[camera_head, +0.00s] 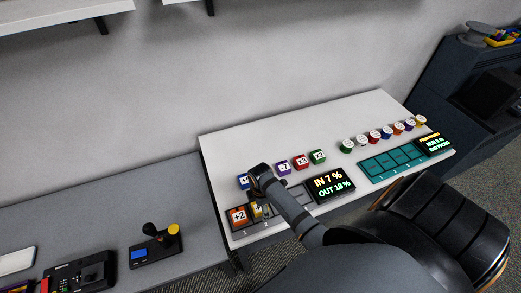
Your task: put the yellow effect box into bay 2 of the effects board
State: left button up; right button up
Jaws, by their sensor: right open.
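The effects board (292,203) is a dark strip of bays on the white table, with a lit display (330,185) reading "IN 7 %" and "OUT 18 %". An orange box (238,216) marked "+2" sits in its leftmost bay. The yellow effect box (257,210) is just right of it, at the second bay, partly hidden by my right gripper (265,210). My right gripper is open and points down at the yellow box. I cannot tell whether the box is fully seated or touches a finger. My left gripper is not in view.
Blue (243,182), purple (283,168), red (302,161) and green (318,156) boxes stand behind the board. To the right are a teal tray (392,161) and a row of coloured round pieces (375,136). A grey desk (110,215) on the left holds devices.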

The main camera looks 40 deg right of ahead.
jog(key=shift+w+r, duration=0.1)
jog(key=shift+r, duration=0.05)
notch_tip(320, 180, up, 5)
jog(key=shift+b, duration=0.8)
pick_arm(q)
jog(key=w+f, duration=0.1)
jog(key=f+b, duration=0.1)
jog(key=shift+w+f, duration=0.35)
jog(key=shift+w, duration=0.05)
pick_arm(e)
notch_tip(320, 180, up, 7)
